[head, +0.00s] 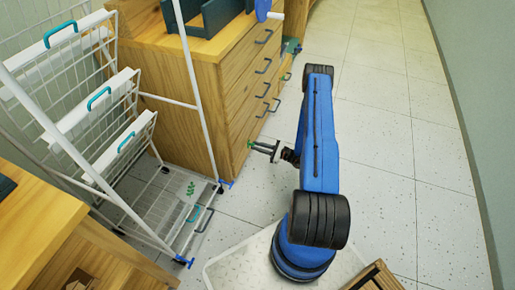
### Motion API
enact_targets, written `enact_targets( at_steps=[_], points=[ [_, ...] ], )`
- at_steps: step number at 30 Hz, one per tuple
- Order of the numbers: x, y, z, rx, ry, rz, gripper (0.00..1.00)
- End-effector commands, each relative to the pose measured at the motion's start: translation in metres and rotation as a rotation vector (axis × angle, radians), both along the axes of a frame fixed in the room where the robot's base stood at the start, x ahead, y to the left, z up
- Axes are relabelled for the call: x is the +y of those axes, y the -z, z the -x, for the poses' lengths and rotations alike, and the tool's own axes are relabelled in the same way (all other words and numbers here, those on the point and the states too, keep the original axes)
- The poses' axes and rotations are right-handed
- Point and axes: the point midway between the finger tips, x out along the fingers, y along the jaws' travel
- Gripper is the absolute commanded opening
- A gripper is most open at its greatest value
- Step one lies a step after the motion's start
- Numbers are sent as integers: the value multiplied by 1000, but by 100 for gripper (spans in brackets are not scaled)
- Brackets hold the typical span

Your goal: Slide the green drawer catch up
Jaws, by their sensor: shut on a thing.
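The green drawer catch (250,142) is a tiny green piece by the near lower corner of the wooden drawer cabinet. My gripper (254,146) reaches left to it from my blue arm and is shut on it. The fingers cover part of the catch, and it is too small to tell how high it sits on its track. The wooden drawer cabinet (190,118) has a column of drawers with dark handles on its right face.
A white wire rack (105,155) with teal-handled baskets stands at left, with small green pieces (191,188) low inside it. A wooden cabinet (40,215) is at lower left. A wooden crate (375,278) is at the bottom. Tiled floor (390,120) at right is clear.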

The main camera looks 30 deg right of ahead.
Motion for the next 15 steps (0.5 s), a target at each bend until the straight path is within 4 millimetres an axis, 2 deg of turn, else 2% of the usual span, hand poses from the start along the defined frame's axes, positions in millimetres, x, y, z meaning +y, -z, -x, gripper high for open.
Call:
enact_targets(
  at_steps=[1, 3, 15],
  points=[
    [0, -3, 0, -6, -1, -2, 22],
    [0, -3, 0, -6, -1, -2, 37],
    [-4, -1, 4, -3, 1, -1, 37]
  ],
)
